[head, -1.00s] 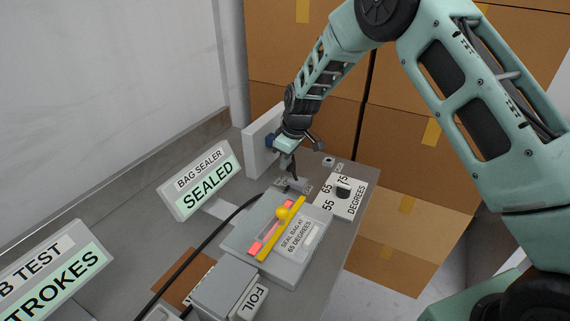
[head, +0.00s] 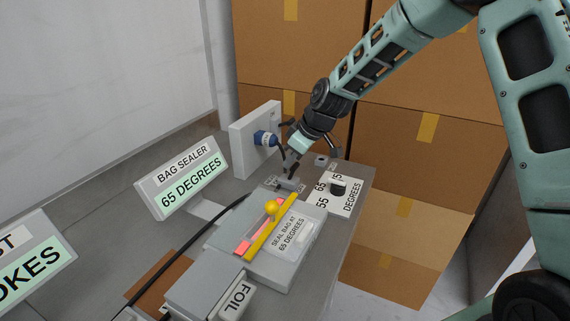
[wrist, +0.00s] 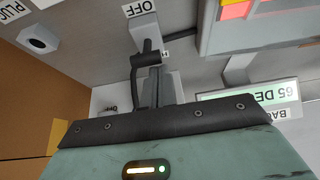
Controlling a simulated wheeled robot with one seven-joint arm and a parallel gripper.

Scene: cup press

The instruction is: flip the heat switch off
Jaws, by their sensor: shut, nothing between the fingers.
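The heat switch (head: 290,184) is a small grey block on the grey bench, behind the sealer, largely covered by my gripper in the head view. In the wrist view the switch block (wrist: 146,32) lies just beyond my fingers, with an OFF label (wrist: 139,9) beside it and another label mostly hidden. My gripper (head: 290,171) is shut and empty, pointing down at the switch; its dark fingers (wrist: 148,62) also show in the wrist view. I cannot tell whether they touch the switch. The lever's position is hidden by the fingers.
The bag sealer (head: 285,240) has a yellow bar with a ball. A temperature dial (head: 338,189) stands right of the switch. A white panel (head: 250,140) with a blue plug stands behind left. The display (head: 182,180) reads 65 DEGREES. A black cable (head: 190,255) crosses the bench.

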